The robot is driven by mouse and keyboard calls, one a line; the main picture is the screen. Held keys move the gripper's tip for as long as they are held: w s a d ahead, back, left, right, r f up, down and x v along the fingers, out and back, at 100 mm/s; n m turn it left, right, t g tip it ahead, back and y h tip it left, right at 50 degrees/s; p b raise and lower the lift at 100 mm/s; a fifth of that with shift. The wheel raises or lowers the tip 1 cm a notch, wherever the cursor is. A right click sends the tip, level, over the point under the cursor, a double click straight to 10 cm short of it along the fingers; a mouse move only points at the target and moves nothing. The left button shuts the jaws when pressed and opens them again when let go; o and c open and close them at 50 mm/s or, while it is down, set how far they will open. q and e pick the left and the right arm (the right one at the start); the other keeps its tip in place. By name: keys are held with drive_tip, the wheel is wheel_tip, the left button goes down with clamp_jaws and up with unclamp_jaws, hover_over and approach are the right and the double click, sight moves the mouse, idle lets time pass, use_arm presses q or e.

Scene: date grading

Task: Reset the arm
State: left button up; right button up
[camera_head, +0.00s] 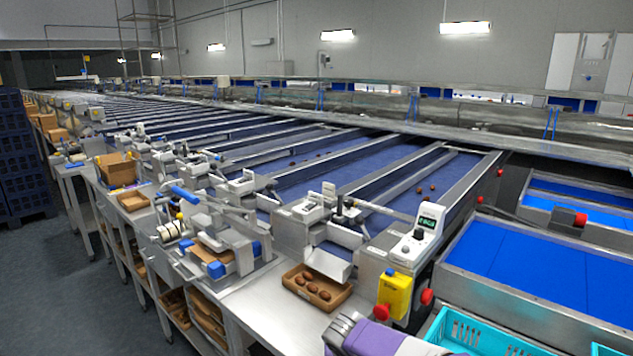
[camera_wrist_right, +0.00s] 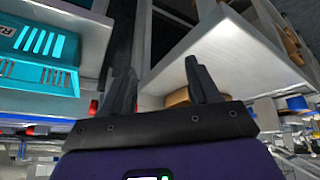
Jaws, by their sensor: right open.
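My right arm, purple and white, comes in at the bottom of the head view, with its grey right gripper (camera_head: 340,328) over the front edge of the steel table (camera_head: 262,312). In the right wrist view the two dark fingers of the right gripper (camera_wrist_right: 162,82) stand apart with nothing between them. A brown tray (camera_head: 318,290) with several dates sits on the table just beyond the gripper in the head view. The gripper does not touch it. My left gripper is not in view.
A teal crate (camera_head: 470,335) stands right of my arm; a teal crate also shows in the right wrist view (camera_wrist_right: 40,42). A scale display (camera_head: 428,222) and yellow box (camera_head: 395,292) stand close behind the arm. Blue belts (camera_head: 330,172) carry a few dates. Open floor lies left.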

drive_tip(key=s+f+n+g+y, duration=0.1)
drive_tip(key=s+f+g+y, duration=0.3)
drive_tip(key=f, duration=0.9)
drive_tip(key=s+d+f+m+p, duration=0.1)
drive_tip(key=s+f, duration=0.8)
drive_tip(key=s, duration=0.2)
drive_tip(key=s+d+f+m+g+y+p, duration=0.1)
drive_tip(key=s+f+m+p, duration=0.1)
drive_tip(key=s+f, duration=0.6)
drive_tip(key=s, duration=0.4)
drive_tip(key=shift+s+d+f, duration=0.25)
drive_tip(key=shift+d+f, duration=0.05)
drive_tip(key=shift+f, duration=0.1)
